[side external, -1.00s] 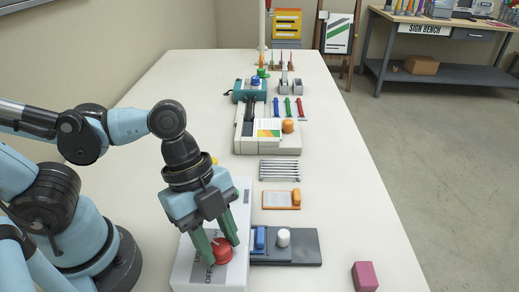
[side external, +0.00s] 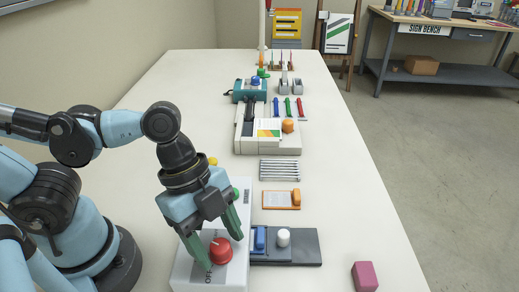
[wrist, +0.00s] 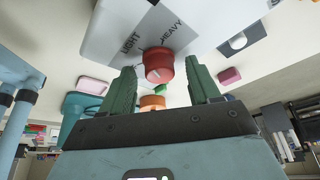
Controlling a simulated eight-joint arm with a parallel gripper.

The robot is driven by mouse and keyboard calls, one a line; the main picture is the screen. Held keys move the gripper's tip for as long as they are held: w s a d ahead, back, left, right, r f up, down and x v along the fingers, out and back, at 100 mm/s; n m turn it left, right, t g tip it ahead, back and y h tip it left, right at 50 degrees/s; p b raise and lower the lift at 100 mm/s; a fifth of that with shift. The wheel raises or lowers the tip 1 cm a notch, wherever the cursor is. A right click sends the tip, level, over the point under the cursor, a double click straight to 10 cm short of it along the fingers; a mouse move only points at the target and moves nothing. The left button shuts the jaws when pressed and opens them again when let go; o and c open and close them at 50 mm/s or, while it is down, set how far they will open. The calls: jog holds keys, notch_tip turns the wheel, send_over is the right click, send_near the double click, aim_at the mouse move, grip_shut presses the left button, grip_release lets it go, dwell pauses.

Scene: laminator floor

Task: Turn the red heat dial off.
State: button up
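The red heat dial (side external: 221,250) sits on top of a white and grey panel box (side external: 240,275) at the front of the bench. A pale pointer mark shows on the dial, aimed toward its upper left in the side view. My gripper (side external: 224,253) points down over it with the green fingers spread, one on each side of the dial. In the wrist view the red dial (wrist: 159,66) shows between the open fingers, with visible room on both sides. Lettering by the dial is partly covered by a finger in the side view.
A grey slab with a blue block and a white knob (side external: 283,238) lies right of the box. A green button (side external: 236,193) and a yellow button (side external: 213,161) stand behind my gripper. A pink block (side external: 365,276) sits at the front right edge. The left bench is mostly clear.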

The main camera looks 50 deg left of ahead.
jog(key=v, duration=1.2)
dwell(0.3)
jog(key=w+a+f+n+t+y, duration=0.1)
jog(key=w+a+f+n+t, duration=0.1)
jog(key=w+a+n, duration=0.2)
jog(key=w+a+f+n+t+y, duration=0.2)
jog(key=w+a+n, duration=0.2)
jog(key=n, duration=0.3)
jog(key=w+a+f+n+t+y, duration=0.1)
jog(key=w+a+f+n+t, duration=0.1)
jog(key=w+a+n, duration=0.2)
jog(key=shift+w+f+n+t, duration=0.1)
jog(key=shift+f+n+t, duration=0.1)
jog(key=shift+n, duration=0.3)
jog(key=shift+f+n+t, duration=0.1)
jog(key=shift+n+t, duration=0.1)
jog(key=shift+n, duration=0.3)
jog(key=shift+d, duration=0.1)
